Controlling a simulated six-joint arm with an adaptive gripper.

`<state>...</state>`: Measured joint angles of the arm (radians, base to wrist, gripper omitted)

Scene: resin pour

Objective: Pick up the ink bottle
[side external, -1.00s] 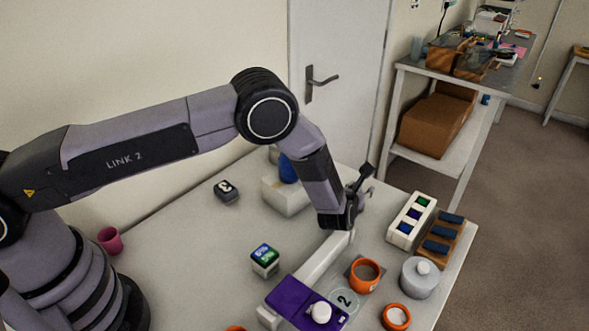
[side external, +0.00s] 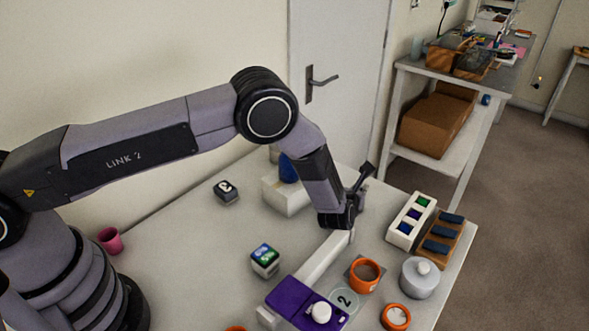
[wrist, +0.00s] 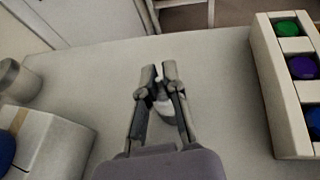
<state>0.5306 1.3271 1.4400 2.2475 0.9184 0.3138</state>
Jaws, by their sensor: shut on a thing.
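My gripper (wrist: 159,70) is shut on a small pale thing with a greyish body, likely the ink bottle (wrist: 164,107), which shows between the fingers in the wrist view. The fingers cover much of it, so its full shape is hidden. In the side external view, my gripper (side external: 363,186) is low over the back part of the table, left of the white rack. The held thing cannot be made out there.
A white rack (side external: 401,235) with green, purple and blue pieces stands to the right, beside a wooden rack (side external: 437,257). A white block (side external: 283,197) with a blue thing stands left. An orange cup (side external: 365,276) and lidded grey pot (side external: 419,278) are in front.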

